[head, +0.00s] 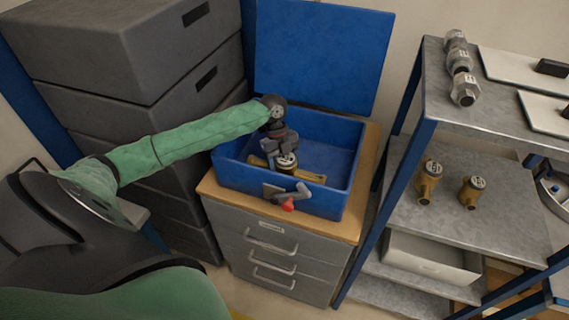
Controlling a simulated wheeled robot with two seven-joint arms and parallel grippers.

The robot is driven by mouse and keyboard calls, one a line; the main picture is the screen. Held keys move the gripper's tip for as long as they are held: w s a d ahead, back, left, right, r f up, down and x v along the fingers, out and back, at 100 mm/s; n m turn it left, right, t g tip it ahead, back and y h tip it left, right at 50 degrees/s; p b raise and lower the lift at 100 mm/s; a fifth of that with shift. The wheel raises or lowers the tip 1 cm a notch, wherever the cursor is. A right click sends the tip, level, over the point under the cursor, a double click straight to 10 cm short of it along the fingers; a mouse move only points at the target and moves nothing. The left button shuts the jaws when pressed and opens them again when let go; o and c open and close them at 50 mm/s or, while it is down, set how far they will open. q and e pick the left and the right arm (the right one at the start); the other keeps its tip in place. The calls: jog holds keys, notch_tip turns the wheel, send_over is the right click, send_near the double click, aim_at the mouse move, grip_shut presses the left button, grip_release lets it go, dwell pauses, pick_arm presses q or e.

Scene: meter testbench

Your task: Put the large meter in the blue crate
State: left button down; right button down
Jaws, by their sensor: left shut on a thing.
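The blue crate (348,190) stands on the wooden-topped cabinet with its blue lid (325,55) open upright behind it. The large meter (287,163), a brass body with a round dark-rimmed dial, is inside the crate's outline near its front left. My left gripper (282,147) points down over the crate and is shut on the large meter. Its fingers partly cover the meter. I cannot tell whether the meter touches the crate floor. My right gripper is not in view.
A grey latch with a red tip (289,204) is at the crate's front. Dark grey stacked boxes (165,75) stand left. A metal rack at right holds two smaller brass meters (430,178) (472,190) and several silver fittings (463,88). The crate's right part is empty.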

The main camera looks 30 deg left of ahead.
pick_arm(q)
jog(key=c, duration=0.6)
grip_release()
jog(key=shift+f, duration=0.1)
jog(key=shift+c, duration=0.2)
jog(key=o, duration=0.4)
jog(key=shift+c, duration=0.2)
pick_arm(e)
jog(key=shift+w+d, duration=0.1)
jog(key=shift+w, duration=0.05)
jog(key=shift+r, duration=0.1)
pick_arm(q)
jog(key=shift+a+r, duration=0.1)
jog(key=shift+r, duration=0.2)
jog(key=shift+b+v, duration=0.9)
jog(key=shift+v, duration=0.2)
jog(key=b+v, duration=0.3)
jog(key=v, duration=0.6)
jog(key=shift+r, duration=0.25)
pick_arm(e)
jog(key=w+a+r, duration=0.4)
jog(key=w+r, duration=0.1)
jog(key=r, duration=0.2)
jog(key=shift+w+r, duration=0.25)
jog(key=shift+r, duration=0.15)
